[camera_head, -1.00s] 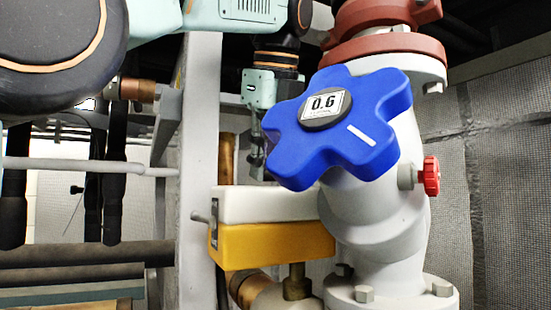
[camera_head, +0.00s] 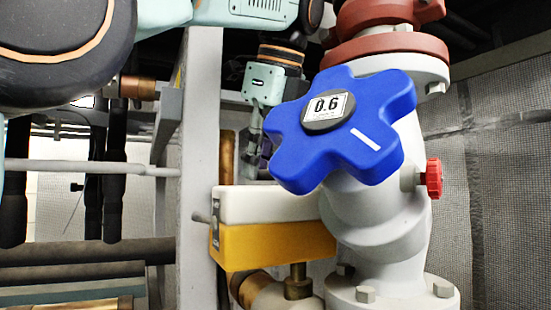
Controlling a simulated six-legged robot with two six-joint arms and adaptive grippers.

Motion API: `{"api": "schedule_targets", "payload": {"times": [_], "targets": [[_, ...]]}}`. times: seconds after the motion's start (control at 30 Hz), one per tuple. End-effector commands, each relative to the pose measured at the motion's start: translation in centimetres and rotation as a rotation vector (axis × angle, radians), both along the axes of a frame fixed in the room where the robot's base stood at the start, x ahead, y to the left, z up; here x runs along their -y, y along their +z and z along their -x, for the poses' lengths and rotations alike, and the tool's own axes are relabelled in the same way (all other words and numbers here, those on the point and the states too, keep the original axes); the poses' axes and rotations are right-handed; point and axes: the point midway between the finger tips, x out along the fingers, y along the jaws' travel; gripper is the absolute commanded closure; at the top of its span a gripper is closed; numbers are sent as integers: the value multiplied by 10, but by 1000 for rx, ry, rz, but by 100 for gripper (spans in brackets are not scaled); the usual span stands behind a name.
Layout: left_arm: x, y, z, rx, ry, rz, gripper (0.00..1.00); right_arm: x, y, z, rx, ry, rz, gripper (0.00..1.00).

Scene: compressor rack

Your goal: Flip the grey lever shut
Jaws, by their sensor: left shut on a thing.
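My left gripper (camera_head: 250,155) points down behind the blue handwheel, above the white and yellow block. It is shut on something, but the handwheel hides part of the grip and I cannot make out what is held. A dark purplish part shows just right of its fingers. I cannot clearly pick out the grey lever. My right gripper is not in view.
The blue handwheel (camera_head: 392,104), labelled 0.6, stands close at the right of my gripper on a grey pipe (camera_head: 385,225). A red knob (camera_head: 434,179) is on its right. The white and yellow block (camera_head: 275,245) lies below. A grey post (camera_head: 201,120) stands left.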

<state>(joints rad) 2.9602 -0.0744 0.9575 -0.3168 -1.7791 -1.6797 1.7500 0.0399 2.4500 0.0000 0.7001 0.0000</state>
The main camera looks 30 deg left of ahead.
Motion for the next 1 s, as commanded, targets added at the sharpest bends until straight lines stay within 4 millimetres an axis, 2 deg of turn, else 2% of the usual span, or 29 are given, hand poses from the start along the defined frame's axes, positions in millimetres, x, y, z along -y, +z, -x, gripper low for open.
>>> {"api": "schedule_targets", "payload": {"times": [0.17, 0.2, 0.47, 1.0], "targets": [[0, 2, 0, 4, 0, -2, 100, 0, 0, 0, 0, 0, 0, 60], [0, 2, 0, 5, -1, -2, 84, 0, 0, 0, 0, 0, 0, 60], [0, 1, 0, 2, -1, -1, 62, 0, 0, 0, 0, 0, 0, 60], [-1, 0, -2, 1, -33, 1, 62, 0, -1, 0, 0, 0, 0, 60]]}}
